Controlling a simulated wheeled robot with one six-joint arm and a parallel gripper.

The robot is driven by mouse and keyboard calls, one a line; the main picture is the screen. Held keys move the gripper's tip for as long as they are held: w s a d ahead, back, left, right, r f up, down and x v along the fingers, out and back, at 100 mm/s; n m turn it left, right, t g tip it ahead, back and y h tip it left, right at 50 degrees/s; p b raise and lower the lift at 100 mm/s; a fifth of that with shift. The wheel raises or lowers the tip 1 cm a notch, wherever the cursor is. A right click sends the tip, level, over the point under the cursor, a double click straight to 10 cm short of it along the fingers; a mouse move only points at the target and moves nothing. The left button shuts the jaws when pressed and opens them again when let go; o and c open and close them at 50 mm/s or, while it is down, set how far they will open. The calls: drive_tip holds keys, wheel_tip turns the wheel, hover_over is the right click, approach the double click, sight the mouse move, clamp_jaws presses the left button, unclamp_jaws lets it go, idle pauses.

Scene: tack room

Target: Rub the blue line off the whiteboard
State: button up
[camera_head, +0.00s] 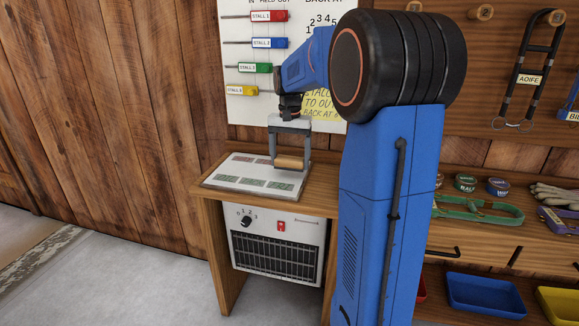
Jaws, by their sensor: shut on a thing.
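The whiteboard (237,100) hangs on the wall, its right part hidden behind my arm. It bears red, blue, green and yellow stall tags on dark horizontal strips, black writing and a yellow note (322,104). The blue tag (269,43) reads like "STALL 2". I cannot make out a separate blue line. My gripper (290,161) points down below the board, in front of the wall and over the wooden cabinet. It is shut on a small tan wooden-looking block (289,163). I cannot tell whether the block touches the panel beneath.
A pale panel (230,180) with several small displays lies on the wooden cabinet (216,235), above a heater (277,246) with a knob and red switch. Floor at left is clear.

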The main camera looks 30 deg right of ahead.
drive_tip(key=shift+r, duration=2.65)
